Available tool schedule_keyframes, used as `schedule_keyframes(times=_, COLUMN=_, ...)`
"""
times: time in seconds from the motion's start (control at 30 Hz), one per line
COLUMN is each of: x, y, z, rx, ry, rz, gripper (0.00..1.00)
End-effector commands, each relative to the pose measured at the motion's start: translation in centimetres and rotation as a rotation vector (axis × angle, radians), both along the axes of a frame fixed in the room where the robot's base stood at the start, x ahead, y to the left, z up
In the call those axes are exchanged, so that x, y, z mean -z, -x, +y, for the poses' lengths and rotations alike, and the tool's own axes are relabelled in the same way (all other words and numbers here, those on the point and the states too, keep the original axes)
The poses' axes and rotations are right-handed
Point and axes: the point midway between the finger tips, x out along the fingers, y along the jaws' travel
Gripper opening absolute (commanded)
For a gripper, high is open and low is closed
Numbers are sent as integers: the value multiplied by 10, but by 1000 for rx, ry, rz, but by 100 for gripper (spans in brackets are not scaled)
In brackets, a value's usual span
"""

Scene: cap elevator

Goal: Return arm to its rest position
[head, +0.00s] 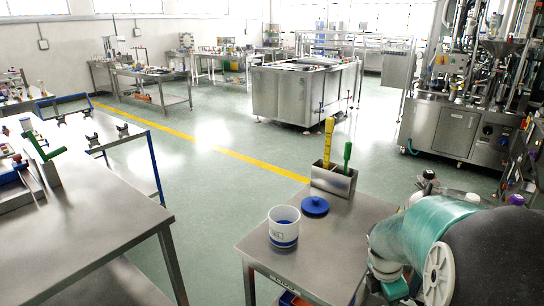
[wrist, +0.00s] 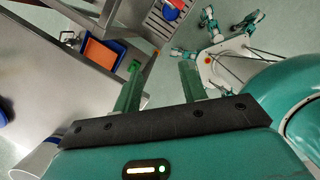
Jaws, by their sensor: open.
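My gripper (wrist: 159,82) shows in the wrist view with its two green fingers apart and nothing between them. It points down past a table's edge toward the floor and my own legs. My teal and black arm (head: 420,235) fills the lower right of the head view, folded close to the camera. In the head view the gripper's fingers cannot be made out.
A steel table (head: 345,235) stands just left of my arm. It holds a white cup (head: 284,232) with blue inside, a blue cap (head: 315,206) and a steel holder (head: 333,181) with yellow and green tools. An orange-lined blue bin (wrist: 101,52) sits lower. Open floor lies beyond.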

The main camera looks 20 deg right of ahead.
Motion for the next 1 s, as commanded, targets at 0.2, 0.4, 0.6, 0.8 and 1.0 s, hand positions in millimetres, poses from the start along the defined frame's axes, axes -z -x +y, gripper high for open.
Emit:
schedule_keyframes(times=0.2, x=-56, y=-19, z=71, rx=319, ry=62, rz=-193, gripper=42)
schedule_keyframes(times=0.4, x=-97, y=-20, z=136, rx=619, ry=7, rz=-398, gripper=42)
schedule_keyframes(times=0.6, x=-132, y=-6, z=201, rx=917, ry=-159, rz=-565, gripper=42)
schedule_keyframes(times=0.8, x=-154, y=18, z=253, rx=1185, ry=-386, rz=-623, gripper=42)
schedule_keyframes(times=1.0, x=-162, y=31, z=273, rx=1316, ry=-498, rz=-608, gripper=42)
